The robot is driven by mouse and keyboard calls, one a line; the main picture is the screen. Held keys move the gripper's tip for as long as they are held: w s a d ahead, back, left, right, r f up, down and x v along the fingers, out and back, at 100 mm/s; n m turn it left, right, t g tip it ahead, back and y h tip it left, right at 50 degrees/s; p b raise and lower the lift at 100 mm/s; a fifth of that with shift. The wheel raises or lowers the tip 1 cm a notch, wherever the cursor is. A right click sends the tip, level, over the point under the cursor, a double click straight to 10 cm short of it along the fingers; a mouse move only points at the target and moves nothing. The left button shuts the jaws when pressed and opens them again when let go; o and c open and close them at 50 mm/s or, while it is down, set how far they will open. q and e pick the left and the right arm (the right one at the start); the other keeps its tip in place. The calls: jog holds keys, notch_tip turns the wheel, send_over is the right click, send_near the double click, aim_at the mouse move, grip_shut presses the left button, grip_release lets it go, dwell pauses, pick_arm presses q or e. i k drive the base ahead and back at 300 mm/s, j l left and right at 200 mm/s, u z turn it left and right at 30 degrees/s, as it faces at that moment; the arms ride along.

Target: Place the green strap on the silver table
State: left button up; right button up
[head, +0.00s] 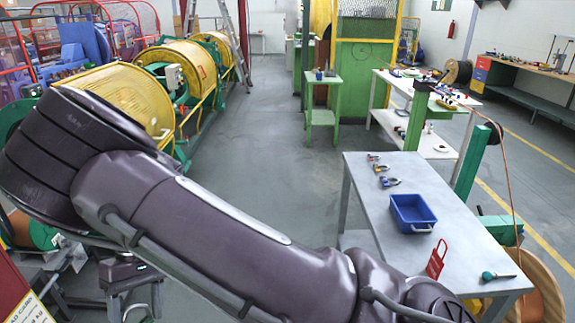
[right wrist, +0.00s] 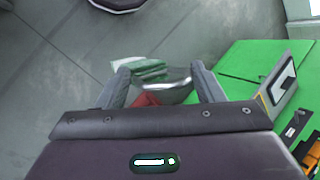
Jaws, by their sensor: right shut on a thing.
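In the right wrist view, my right gripper (right wrist: 162,78) is shut on the green strap (right wrist: 147,68), a pale and dark green bundle between the fingers. A shiny metal part and a red part also show between the fingers; I cannot tell whether they belong to the strap. The silver table (head: 368,218) stands at the right of the head view, with a grey top and its near end partly behind my arm. Neither gripper shows in the head view.
On the silver table are a blue bin (head: 412,213), several padlocks (head: 388,182), a red hasp (head: 436,259) and a screwdriver (head: 497,276). Its left-middle top is bare. In the right wrist view, a green surface (right wrist: 246,62) with orange and black items lies right of my gripper.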

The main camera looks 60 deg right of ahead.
aim_at(448, 241)
jog(key=z, duration=1.85)
jog(key=i+j+z, duration=0.25)
jog(key=z, duration=0.2)
jog(key=i+j+z, duration=0.2)
jog(key=j+z, duration=0.2)
